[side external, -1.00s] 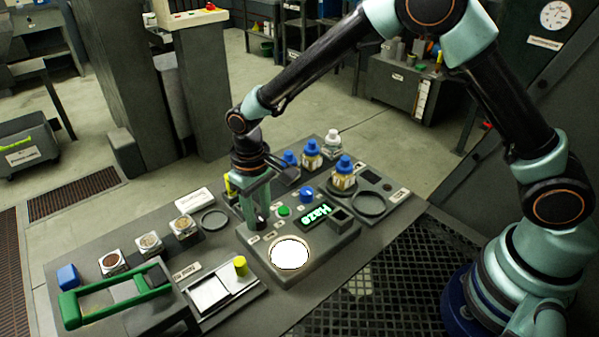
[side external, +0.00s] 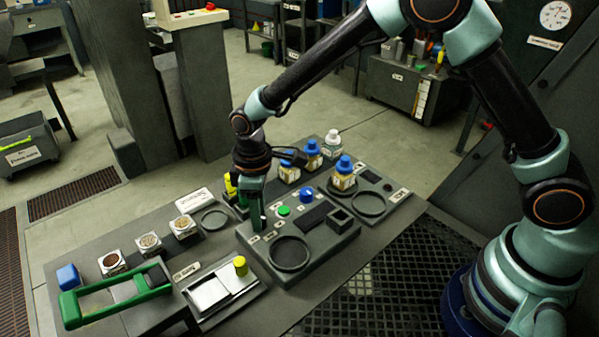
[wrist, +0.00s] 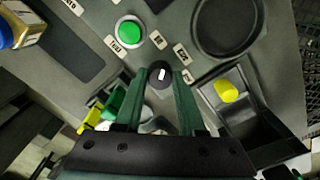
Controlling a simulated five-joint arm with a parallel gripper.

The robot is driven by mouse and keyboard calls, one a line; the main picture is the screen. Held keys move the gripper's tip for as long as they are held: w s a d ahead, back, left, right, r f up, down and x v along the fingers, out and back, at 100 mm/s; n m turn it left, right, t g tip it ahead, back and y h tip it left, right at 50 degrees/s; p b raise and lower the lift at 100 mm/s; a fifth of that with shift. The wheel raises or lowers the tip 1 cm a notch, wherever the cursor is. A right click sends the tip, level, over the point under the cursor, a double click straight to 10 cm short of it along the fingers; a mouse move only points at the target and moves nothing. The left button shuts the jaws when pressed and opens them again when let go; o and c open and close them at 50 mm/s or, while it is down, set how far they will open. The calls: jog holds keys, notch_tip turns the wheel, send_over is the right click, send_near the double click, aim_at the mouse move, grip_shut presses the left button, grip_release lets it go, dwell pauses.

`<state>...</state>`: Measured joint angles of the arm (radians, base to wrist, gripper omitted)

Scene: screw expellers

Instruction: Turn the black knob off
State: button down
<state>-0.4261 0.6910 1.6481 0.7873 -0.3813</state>
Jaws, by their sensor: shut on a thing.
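The black knob (wrist: 160,75) shows in the wrist view as a small round dial with a white mark. It sits on the grey control panel (side external: 318,254). My gripper (wrist: 162,79) has a green finger on each side of the knob and is shut on it. In the side view my gripper (side external: 257,224) reaches down to the panel's left end, and its fingers hide the knob. The panel's round plate (side external: 290,253) is dark, and its display (side external: 318,214) is blank.
A green button (side external: 284,211) and a blue knob (side external: 306,195) are on the panel. A tray with a yellow knob (side external: 240,265) stands in front. Blue-capped bottles (side external: 344,170) stand behind, and a green-handled unit (side external: 115,295) is at the left.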

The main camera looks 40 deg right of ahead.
jog(key=n, duration=0.5)
jog(key=shift+a+r, duration=0.1)
jog(key=shift+a, duration=0.1)
dwell(0.3)
jog(key=c, duration=0.5)
grip_release()
jog(key=shift+d, duration=0.1)
jog(key=r, duration=1.2)
jog(key=shift+s, duration=0.25)
